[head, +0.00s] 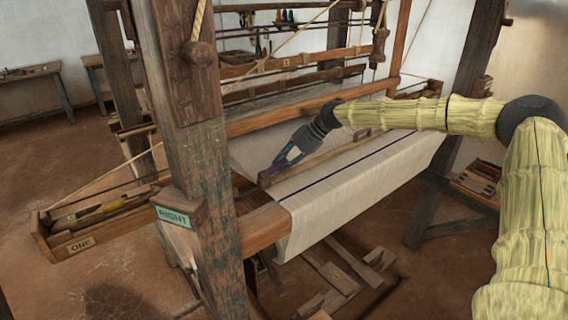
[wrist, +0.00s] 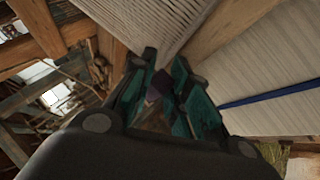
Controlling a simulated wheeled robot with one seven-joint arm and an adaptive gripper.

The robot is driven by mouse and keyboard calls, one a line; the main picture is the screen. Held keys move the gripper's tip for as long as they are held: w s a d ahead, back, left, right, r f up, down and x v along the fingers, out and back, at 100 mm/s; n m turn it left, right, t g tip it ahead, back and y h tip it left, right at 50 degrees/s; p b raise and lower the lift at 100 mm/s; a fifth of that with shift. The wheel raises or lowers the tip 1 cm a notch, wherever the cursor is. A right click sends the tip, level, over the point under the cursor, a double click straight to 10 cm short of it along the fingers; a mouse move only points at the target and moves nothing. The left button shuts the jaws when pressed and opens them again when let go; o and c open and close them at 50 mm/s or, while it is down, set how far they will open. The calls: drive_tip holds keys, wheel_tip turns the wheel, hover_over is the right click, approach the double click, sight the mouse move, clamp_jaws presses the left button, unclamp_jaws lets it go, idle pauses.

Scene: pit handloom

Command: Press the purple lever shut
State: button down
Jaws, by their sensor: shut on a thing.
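My gripper (head: 288,158) points down and left at the near left end of a wooden bar (head: 325,155) that lies across the pale cloth. In the wrist view, its dark and teal fingers (wrist: 160,92) are close together around a small dark purple piece, which I take for the purple lever (wrist: 153,96). The fingers hide most of the lever, so I cannot tell its angle. In the head view the lever is too small and covered to make out clearly.
The cloth (head: 350,187) with a dark blue stripe hangs over the loom's front beam (head: 263,227). A thick post (head: 200,190) with a RIGHT sign (head: 174,216) stands left of my gripper. A box marked ONE (head: 80,241) is at the far left. Treadles (head: 345,272) lie below.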

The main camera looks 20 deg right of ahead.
drive_tip(key=c, duration=1.4)
unclamp_jaws()
drive_tip(key=shift+o, duration=0.2)
drive_tip(key=v, duration=1.2)
drive_tip(key=shift+d, duration=0.15)
